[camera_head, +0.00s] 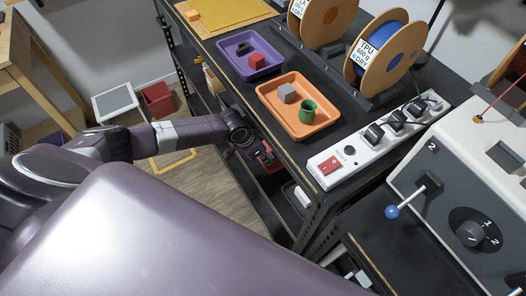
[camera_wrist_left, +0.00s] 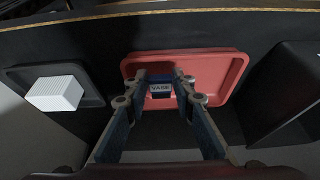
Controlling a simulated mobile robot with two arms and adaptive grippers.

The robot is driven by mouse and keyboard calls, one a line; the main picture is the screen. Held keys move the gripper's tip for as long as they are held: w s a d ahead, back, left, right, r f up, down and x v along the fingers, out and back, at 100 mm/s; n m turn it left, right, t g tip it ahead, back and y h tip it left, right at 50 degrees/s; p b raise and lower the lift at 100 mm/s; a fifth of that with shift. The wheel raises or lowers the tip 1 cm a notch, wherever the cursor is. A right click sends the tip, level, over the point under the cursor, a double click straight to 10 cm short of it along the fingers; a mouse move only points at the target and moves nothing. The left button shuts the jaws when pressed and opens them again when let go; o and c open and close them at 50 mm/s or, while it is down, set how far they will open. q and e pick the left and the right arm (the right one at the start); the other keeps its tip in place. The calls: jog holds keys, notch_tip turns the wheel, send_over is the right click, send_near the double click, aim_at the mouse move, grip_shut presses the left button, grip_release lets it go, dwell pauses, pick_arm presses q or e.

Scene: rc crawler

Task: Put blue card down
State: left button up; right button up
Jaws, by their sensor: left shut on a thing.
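The card is between the fingertips, in front of a red tray (camera_wrist_left: 225,63) on the lower shelf. I cannot tell whether the card touches the tray. In the head view my left arm reaches to the shelf below the black worktop, and the gripper and card are mostly hidden there; part of the red tray (camera_head: 267,158) shows. My right gripper is not in view.
A dark tray with a white block (camera_wrist_left: 55,93) lies left of the red tray, and a dark bin (camera_wrist_left: 285,90) stands right. The worktop edge (camera_wrist_left: 240,10) runs above. On the worktop are a purple tray (camera_head: 232,45), an orange tray (camera_head: 320,85) and a power strip (camera_head: 350,150).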

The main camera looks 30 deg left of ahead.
pick_arm(q)
jog(key=shift+w+a+f, duration=0.25)
jog(key=shift+w, duration=0.1)
jog(key=shift+w+a+f+b, duration=0.45)
jog(key=shift+w+a+f, duration=0.3)
jog(key=shift+w+f, duration=0.2)
jog(key=shift+w+a+f, duration=0.1)
jog(key=shift+w+f, duration=0.05)
jog(key=shift+w, duration=0.1)
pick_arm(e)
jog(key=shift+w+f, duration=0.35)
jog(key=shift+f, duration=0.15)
pick_arm(q)
jog(key=shift+f, duration=0.2)
jog(key=o, duration=1.1)
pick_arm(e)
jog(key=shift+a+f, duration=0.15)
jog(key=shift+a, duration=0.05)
pick_arm(q)
jog(key=shift+r, duration=0.2)
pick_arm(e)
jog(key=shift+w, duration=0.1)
